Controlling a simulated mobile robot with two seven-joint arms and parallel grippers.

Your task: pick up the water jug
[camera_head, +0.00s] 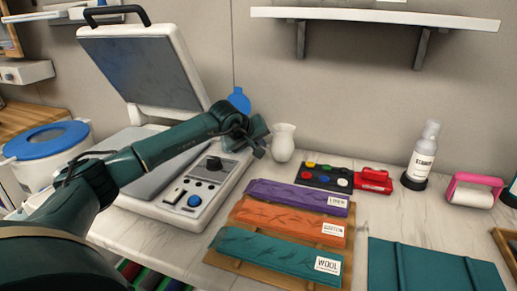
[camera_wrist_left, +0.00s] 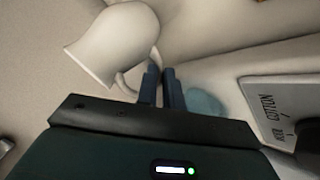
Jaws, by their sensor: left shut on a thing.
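The water jug (camera_head: 284,142) is a small white pitcher near the back wall, to the right of the press, and stands upright in the head view. My left gripper (camera_head: 261,148) is at its left side. In the left wrist view, the jug (camera_wrist_left: 115,42) shows its pale body and a thin curved handle. The fingers of my left gripper (camera_wrist_left: 161,78) are close together, shut on this handle. The fingers hide part of the handle. I cannot tell whether the jug's base touches the counter. My right gripper is not in view.
An open heat press (camera_head: 150,65) stands left of the jug, under my left arm. A bottle (camera_head: 423,158) stands farther right. A shelf (camera_head: 375,17) hangs above.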

